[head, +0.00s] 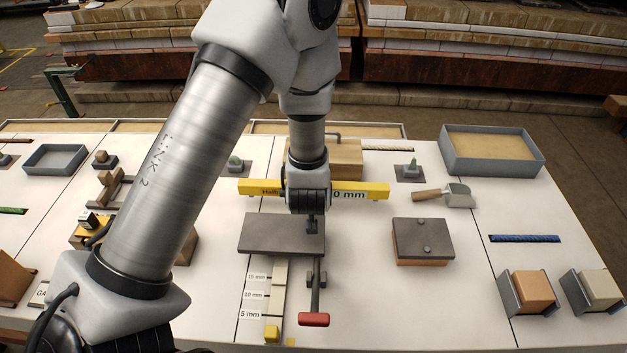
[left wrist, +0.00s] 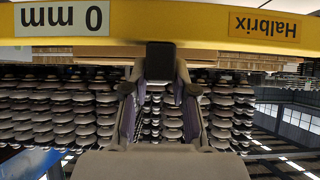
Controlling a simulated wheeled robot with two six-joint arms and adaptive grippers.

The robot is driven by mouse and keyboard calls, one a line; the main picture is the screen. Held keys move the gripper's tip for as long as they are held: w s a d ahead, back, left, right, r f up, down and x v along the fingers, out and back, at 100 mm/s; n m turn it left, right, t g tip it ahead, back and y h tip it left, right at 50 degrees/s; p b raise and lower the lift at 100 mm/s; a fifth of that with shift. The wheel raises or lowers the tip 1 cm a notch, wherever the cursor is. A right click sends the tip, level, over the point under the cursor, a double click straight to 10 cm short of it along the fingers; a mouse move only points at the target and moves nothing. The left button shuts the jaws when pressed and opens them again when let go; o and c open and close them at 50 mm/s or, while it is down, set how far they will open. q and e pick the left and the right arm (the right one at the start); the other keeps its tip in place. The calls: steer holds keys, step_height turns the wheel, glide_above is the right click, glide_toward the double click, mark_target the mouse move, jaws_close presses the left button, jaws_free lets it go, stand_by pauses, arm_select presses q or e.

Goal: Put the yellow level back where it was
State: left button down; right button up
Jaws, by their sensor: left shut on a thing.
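The yellow level (head: 365,190) is a long bar with a "0 mm" label and a "Halbrix" label. It lies crosswise in the head view, behind the dark grey plate (head: 268,234). My left gripper (head: 312,212) is at its middle, pointing down, and is shut on it. In the left wrist view the level (left wrist: 190,22) spans the top, its labels upside down. The fingers of my left gripper (left wrist: 160,85) meet at a black block (left wrist: 160,60) by the level's middle. The gripper hides part of the level. I cannot tell how high the level is above the table. My right gripper is not in view.
In front stand a stepped gauge (head: 278,285) marked 5, 10 and 15 mm and a red-handled lever (head: 314,319). A wooden box (head: 345,158) stands behind the level.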

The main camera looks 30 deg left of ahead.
arm_select(q)
steer(key=shift+f, duration=0.65)
steer(key=shift+w, duration=0.1)
steer(key=shift+f+b, duration=0.4)
steer(key=shift+f, duration=0.2)
steer(key=c, duration=0.9)
jaws_free()
steer(key=shift+c, duration=0.2)
